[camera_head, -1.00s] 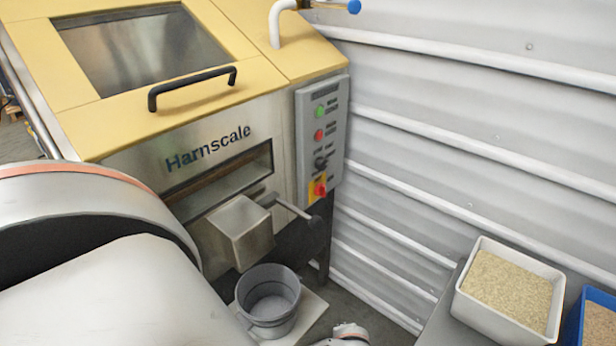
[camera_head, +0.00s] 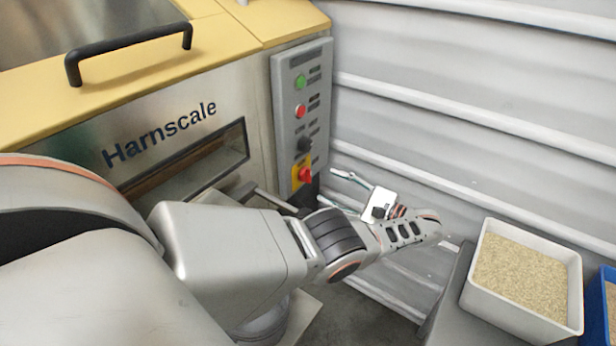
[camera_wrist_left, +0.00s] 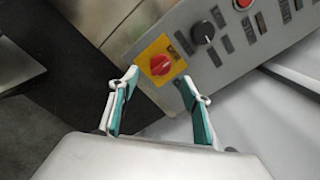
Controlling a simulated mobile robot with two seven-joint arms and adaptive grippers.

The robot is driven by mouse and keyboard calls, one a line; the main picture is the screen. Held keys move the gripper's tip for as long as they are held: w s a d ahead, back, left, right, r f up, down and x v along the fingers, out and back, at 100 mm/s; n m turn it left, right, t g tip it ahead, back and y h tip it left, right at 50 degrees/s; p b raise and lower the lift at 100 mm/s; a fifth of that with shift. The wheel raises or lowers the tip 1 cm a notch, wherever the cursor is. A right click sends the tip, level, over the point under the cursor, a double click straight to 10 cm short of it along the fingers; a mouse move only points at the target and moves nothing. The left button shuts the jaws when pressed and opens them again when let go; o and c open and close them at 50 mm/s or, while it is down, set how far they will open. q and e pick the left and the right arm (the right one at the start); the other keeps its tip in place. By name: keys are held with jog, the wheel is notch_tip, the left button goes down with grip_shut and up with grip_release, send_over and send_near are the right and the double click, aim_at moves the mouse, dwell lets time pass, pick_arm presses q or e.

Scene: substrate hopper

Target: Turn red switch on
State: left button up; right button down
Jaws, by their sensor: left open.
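The red switch (camera_head: 305,174) is a rotary knob on a yellow plate at the bottom of the grey control panel (camera_head: 287,120). In the left wrist view the red switch (camera_wrist_left: 160,65) lies just beyond the fingertips, roughly between them. My left gripper (camera_head: 336,190) is open and empty, right of the panel's lower end in the head view, its fingers pointing towards the switch. In the left wrist view the open gripper (camera_wrist_left: 157,84) shows two teal-padded fingers, apart from the knob. My right gripper is not in view.
A green button (camera_head: 300,82), a red button (camera_head: 301,111) and a black knob (camera_head: 304,144) sit above the switch. A corrugated wall (camera_head: 450,110) stands close to the right of the gripper. A white bin of grain (camera_head: 577,290) stands at lower right.

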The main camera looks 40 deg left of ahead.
aim_at(311, 177)
pick_arm(q)
jog(key=a, duration=0.1)
jog(key=a+p, duration=0.1)
jog(key=a, duration=0.1)
jog(key=shift+s+a+r, duration=0.1)
jog(key=shift+a+r, duration=0.1)
jog(key=shift+r, duration=0.2)
jog(key=a, duration=0.3)
jog(key=shift+s+a+f+p, duration=0.15)
jog(key=shift+s+p, duration=0.05)
jog(key=shift+p, duration=0.15)
jog(key=shift+s+a+f, duration=0.1)
jog(key=shift+a, duration=0.25)
jog(key=shift+f, duration=0.1)
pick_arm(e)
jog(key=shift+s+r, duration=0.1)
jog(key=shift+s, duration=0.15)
pick_arm(q)
jog(key=c, duration=1.1)
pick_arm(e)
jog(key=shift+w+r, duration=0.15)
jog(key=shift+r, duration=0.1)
